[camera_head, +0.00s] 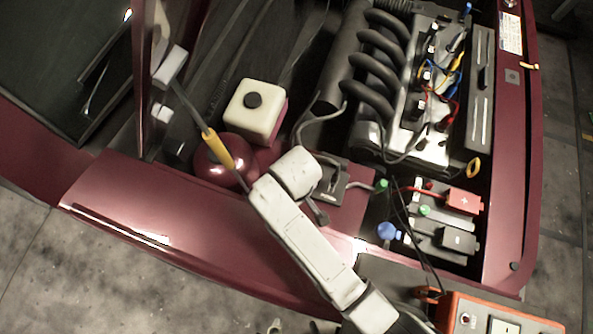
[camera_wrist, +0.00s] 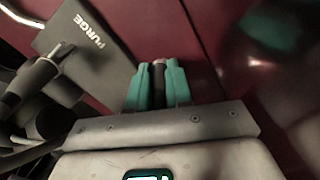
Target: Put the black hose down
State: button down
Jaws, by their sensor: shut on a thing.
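My gripper (camera_wrist: 158,70) has two teal fingers, and it shows in the wrist view. They are shut on a short dark length of the black hose (camera_wrist: 157,82), which has a pale pinkish end. The hose points away from my wrist, over dark red bodywork. The rest of the hose is hidden. In the head view my pale arm reaches over the left side of the engine bay, and I cannot make out the fingers or the held hose there.
A grey box marked PURGE (camera_wrist: 85,50) stands left of my fingers. The head view shows a cream reservoir (camera_head: 255,110), a dark red dome (camera_head: 215,165), a yellow-handled rod (camera_head: 217,149), and a battery with a red terminal cover (camera_head: 463,201). The red fender (camera_head: 150,215) is bare.

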jog(key=shift+f, duration=1.65)
jog(key=shift+f, duration=0.1)
jog(key=c, duration=1)
grip_release()
jog(key=shift+c, duration=0.2)
notch_tip(320, 180, up, 12)
jog(key=shift+r, duration=0.15)
